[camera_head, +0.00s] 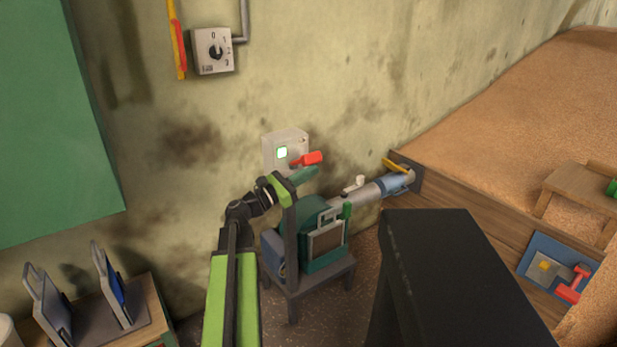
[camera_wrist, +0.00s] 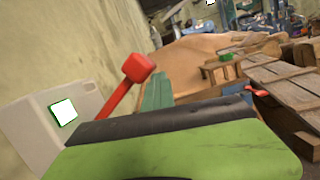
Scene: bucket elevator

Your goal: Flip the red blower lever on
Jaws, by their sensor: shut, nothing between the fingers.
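The red blower lever (camera_head: 312,158) sticks out from a pale grey wall box (camera_head: 283,138) with a lit green square (camera_head: 281,152). In the wrist view the red lever (camera_wrist: 137,69) slants up and right from the box (camera_wrist: 30,125), ending in a block-shaped knob. The lit square (camera_wrist: 63,112) shows there too. My gripper (camera_head: 305,175) is shut and empty, just below the lever in the head view. In the wrist view its green fingertips (camera_wrist: 158,92) show just right of the lever. I cannot tell whether they touch it.
A green blower machine (camera_head: 322,235) on a stand is below, with a pipe (camera_head: 375,190) running right to a wooden wall. A rotary switch box (camera_head: 212,50) hangs higher up. A second red lever (camera_head: 573,284) sits on a blue panel at right. A bench (camera_head: 110,325) stands lower left.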

